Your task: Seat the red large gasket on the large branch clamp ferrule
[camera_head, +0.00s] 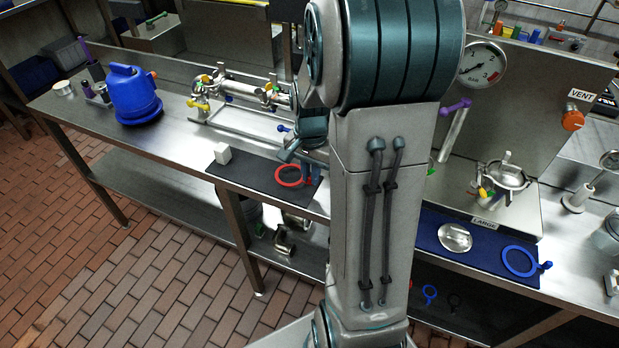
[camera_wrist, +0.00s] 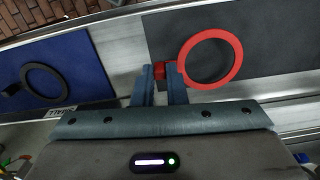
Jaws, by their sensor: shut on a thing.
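The red large gasket (camera_head: 277,177) is a ring with a small side tab, over the dark mat at the middle of the bench. In the wrist view the red gasket (camera_wrist: 238,61) lies flat to the picture, ahead and right of the fingertips. My gripper (camera_wrist: 165,73) is shut on the gasket's red tab. In the head view my gripper (camera_head: 308,178) is partly hidden by my arm. Whether the ring touches the mat or hangs just above it, I cannot tell. A silver round fitting (camera_head: 507,176), which looks like the large branch ferrule, stands behind the LARGE label.
A blue ring (camera_head: 507,262) and a silver disc (camera_head: 455,238) lie on the blue mat (camera_head: 480,258). A pipe assembly (camera_head: 240,95) and a blue jug (camera_head: 133,95) stand left. A gauge panel (camera_head: 540,90) rises right.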

